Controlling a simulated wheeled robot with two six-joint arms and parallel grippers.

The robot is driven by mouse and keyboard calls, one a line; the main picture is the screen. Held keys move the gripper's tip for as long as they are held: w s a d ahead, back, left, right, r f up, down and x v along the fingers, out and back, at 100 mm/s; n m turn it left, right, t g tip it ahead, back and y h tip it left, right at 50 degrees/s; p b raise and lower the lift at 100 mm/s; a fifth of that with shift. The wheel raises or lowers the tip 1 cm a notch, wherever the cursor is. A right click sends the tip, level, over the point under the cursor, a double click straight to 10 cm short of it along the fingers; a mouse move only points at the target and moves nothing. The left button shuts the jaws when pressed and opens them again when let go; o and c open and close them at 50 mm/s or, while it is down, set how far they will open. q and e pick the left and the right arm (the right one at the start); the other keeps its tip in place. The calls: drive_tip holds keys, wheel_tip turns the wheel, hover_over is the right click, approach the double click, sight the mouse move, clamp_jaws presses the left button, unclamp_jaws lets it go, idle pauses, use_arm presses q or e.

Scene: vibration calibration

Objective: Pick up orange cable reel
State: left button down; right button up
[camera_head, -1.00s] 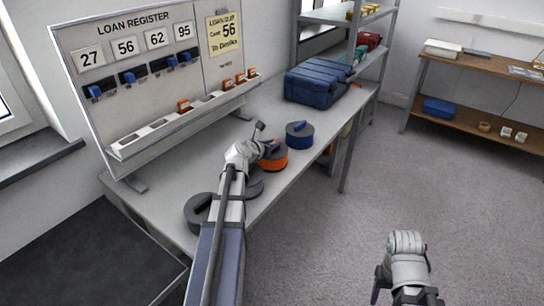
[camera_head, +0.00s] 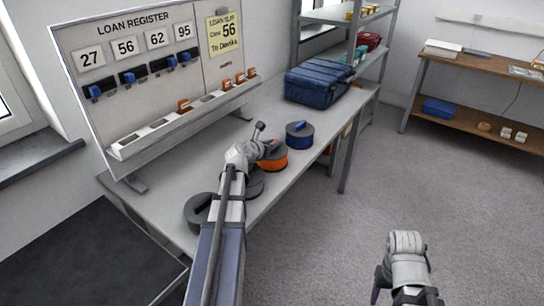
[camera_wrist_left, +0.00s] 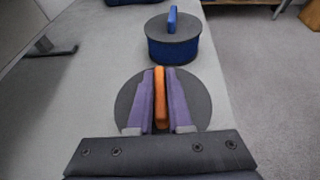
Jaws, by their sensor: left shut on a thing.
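The orange cable reel (camera_head: 274,163) stands on the grey bench with a dark round top and an orange side. In the left wrist view its dark top disc (camera_wrist_left: 127,101) and upright orange handle (camera_wrist_left: 160,98) show between the purple fingers. My left gripper (camera_head: 266,147) is over the reel and shut on its handle; it also shows in the left wrist view (camera_wrist_left: 160,107). I cannot tell whether the reel is clear of the bench. My right arm (camera_head: 407,265) hangs over the floor at lower right; its fingertips are not clearly visible.
A blue cable reel (camera_head: 299,135) stands just beyond the orange one. Dark reels (camera_head: 199,212) lie nearer, partly behind my left arm. A blue case (camera_head: 318,82) sits at the bench's far end. The loan register board (camera_head: 140,75) stands along the back. The bench (camera_head: 160,205) has clear room at left.

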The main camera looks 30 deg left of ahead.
drive_tip(key=shift+r, duration=0.1)
idle(0.3)
use_arm(q)
wheel_tip(320, 180, up, 10)
drive_tip(key=p, duration=1)
use_arm(e)
wheel_tip(320, 180, up, 10)
